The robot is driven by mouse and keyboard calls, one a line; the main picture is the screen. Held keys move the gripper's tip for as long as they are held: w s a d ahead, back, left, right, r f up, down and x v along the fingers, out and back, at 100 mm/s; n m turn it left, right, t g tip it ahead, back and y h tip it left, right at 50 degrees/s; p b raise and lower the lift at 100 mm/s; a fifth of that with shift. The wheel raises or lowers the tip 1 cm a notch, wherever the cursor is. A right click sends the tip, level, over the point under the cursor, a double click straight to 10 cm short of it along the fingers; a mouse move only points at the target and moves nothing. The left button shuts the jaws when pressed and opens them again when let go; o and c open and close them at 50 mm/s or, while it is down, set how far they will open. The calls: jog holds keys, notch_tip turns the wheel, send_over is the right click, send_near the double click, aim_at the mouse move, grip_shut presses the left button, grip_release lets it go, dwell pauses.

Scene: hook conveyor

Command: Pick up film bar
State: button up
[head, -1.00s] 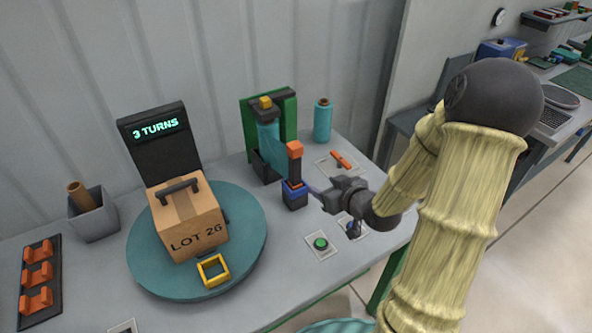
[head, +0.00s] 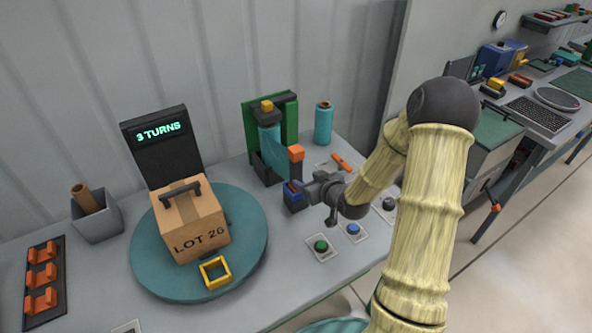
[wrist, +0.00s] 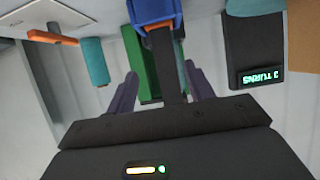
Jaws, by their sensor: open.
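The film bar (head: 296,168) is a dark upright bar with an orange top. It stands in a blue holder (head: 294,203), and teal film (head: 271,142) runs from the roll stand behind toward it. My gripper (head: 303,189) is at the bar's right side, low near the blue holder, and partly covers the bar. In the wrist view my gripper (wrist: 161,72) is open, and the dark bar (wrist: 167,70) shows between its two spread fingers, with a gap on each side. The blue holder (wrist: 152,14) is at that view's top edge.
A teal turntable (head: 150,265) holds a LOT 26 box (head: 188,225) and a yellow square ring (head: 215,272). A green stand (head: 249,120) is behind the bar. Several buttons, including a green one (head: 321,246), lie in front. A teal roll (head: 323,125) stands behind right.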

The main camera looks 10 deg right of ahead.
aim_at(300, 177)
jog(key=shift+p+x, duration=0.3)
jog(key=shift+x, duration=1.35)
jog(key=shift+w+a+f+p, duration=0.2)
jog(key=shift+w+a+p, duration=0.1)
jog(key=shift+w+p, duration=0.1)
jog(key=p+x, duration=0.1)
jog(key=x, duration=0.2)
jog(key=shift+a+f, duration=0.1)
jog(key=shift+a, duration=0.15)
jog(key=shift+w+a+f, duration=0.1)
jog(key=shift+w+f, duration=0.2)
jog(key=shift+w, duration=0.1)
grip_shut()
jog(key=shift+r, duration=0.2)
